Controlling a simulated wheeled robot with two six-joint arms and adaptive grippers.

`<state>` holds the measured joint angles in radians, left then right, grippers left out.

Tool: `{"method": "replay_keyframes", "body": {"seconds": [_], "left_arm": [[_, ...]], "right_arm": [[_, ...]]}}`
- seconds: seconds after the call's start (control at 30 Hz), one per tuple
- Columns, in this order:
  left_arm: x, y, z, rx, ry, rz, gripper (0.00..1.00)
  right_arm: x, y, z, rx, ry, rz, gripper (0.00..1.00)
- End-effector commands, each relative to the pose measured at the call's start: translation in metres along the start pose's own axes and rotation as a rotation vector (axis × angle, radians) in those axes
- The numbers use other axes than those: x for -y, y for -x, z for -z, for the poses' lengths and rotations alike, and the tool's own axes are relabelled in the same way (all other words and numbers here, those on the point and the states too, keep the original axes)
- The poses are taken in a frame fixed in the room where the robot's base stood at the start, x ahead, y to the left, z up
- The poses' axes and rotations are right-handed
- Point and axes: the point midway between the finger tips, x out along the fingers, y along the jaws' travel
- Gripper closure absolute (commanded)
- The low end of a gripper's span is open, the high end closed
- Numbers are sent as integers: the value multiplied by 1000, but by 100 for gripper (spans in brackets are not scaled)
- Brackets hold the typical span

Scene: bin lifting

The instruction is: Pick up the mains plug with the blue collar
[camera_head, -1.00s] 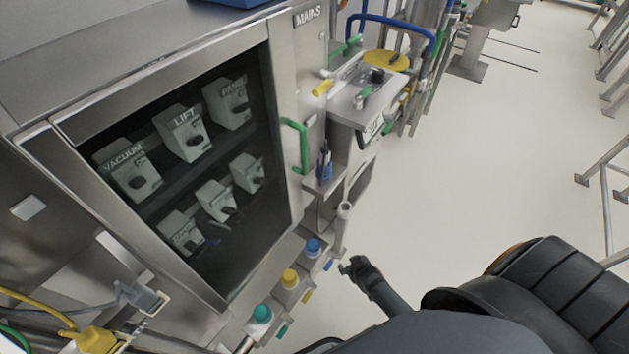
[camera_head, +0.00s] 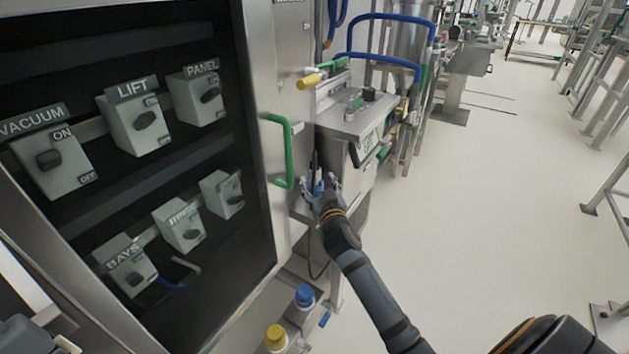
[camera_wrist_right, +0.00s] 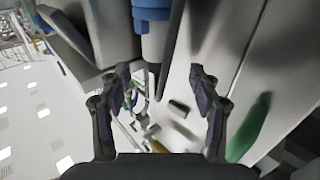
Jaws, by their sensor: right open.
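The mains plug with the blue collar (camera_head: 318,187) stands on a small steel shelf at the cabinet's side, largely hidden by my right gripper (camera_head: 319,183). In the right wrist view, a blue-collared body (camera_wrist_right: 153,14) with a grey lower part lies at the top, just beyond the space between the fingertips. A thin dark cable or rod runs beside it. My right gripper (camera_wrist_right: 160,72) is open, with a finger on each side and nothing clearly between its tips. I cannot tell whether it touches the plug.
The steel cabinet with dark glass (camera_head: 150,200) and a green handle (camera_head: 284,150) is left of the gripper. A steel box with a yellow-ended lever (camera_head: 310,81) stands behind. Blue (camera_head: 305,295) and yellow (camera_head: 276,337) capped sockets sit below.

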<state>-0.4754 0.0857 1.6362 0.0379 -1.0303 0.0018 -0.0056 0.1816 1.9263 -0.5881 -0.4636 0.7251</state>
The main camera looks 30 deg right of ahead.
Motion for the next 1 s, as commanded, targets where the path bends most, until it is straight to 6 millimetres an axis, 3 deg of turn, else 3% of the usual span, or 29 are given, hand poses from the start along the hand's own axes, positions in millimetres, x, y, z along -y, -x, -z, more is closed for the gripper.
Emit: {"method": "replay_keyframes", "body": {"seconds": [0.1,0.27,0.6,0.83,1.0], "left_arm": [[0,0,0,1,0,-1,55],[0,0,0,2,0,-1,55],[-4,14,7,0,-1,-8,55],[-4,14,7,1,-1,-8,55],[-4,14,7,1,-1,-8,55]], "right_arm": [[0,-13,0,1,0,0,37],[-1,-17,-2,2,1,0,37],[-4,-65,-8,1,0,0,37],[-4,-67,-9,3,0,0,37],[-4,-67,-9,3,0,0,59]]}}
